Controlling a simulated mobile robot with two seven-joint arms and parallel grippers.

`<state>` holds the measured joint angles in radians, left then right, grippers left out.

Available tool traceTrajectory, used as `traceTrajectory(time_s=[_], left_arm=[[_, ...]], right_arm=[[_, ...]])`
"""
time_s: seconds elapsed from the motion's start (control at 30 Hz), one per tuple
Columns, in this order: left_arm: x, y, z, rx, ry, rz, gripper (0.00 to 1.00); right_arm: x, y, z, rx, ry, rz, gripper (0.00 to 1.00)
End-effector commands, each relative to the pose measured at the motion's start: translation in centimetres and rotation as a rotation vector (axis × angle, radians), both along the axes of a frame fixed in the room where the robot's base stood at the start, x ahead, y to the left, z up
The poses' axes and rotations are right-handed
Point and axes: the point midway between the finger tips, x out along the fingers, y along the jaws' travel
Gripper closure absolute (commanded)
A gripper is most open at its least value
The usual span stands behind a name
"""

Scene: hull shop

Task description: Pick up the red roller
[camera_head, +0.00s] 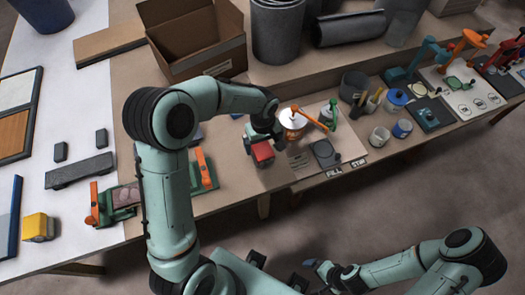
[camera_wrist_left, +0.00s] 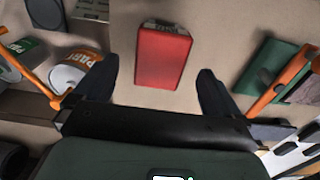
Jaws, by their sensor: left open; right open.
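The red roller (camera_head: 262,153) shows as a red, block-like piece with a grey end, on the brown bench in front of the paint pots. It also shows in the left wrist view (camera_wrist_left: 163,58), lying between and beyond my left fingertips. My left gripper (camera_head: 265,138) is above it in the head view and hides part of it. In the left wrist view my left gripper (camera_wrist_left: 158,75) is open, with a finger on each side of the roller and bench visible between. My right gripper (camera_head: 318,269) is open and empty, low in the head view, away from the bench.
A cardboard box (camera_head: 190,40) and a grey bin (camera_head: 277,30) stand behind.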

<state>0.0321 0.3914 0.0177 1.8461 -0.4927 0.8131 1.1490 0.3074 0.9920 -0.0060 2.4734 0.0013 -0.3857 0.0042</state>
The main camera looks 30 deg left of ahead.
Motion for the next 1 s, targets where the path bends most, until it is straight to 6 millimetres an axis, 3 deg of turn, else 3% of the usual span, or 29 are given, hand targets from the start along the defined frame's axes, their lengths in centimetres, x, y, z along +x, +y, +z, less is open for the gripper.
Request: traceTrajectory(time_s=[0.23, 0.53, 0.57, 0.7, 0.8, 1.0], left_arm=[[0.0, 0.2, -3.6, 0.000, 0.003, 0.000, 0.02], [0.0, 0.2, -4.2, 0.000, 0.000, 0.000, 0.02], [0.0, 0.2, -4.2, 0.001, 0.001, 0.000, 0.09], [0.0, 0.2, -4.2, 0.000, 0.000, 0.000, 0.54], [0.1, 0.2, -4.1, -0.001, -0.002, 0.000, 0.82], [0.1, 0.2, -4.1, 0.000, -0.003, 0.000, 0.82]], right_arm=[[0.3, 0.0, 0.4, 0.000, -0.003, 0.000, 0.00], [0.3, 0.0, 0.3, 0.000, -0.003, 0.000, 0.00], [0.3, 0.0, 0.3, 0.000, -0.003, 0.000, 0.00], [0.3, 0.0, 0.4, 0.000, -0.003, 0.000, 0.00], [0.3, 0.0, 0.4, 0.000, -0.003, 0.000, 0.00], [0.3, 0.0, 0.4, 0.000, -0.003, 0.000, 0.00]])
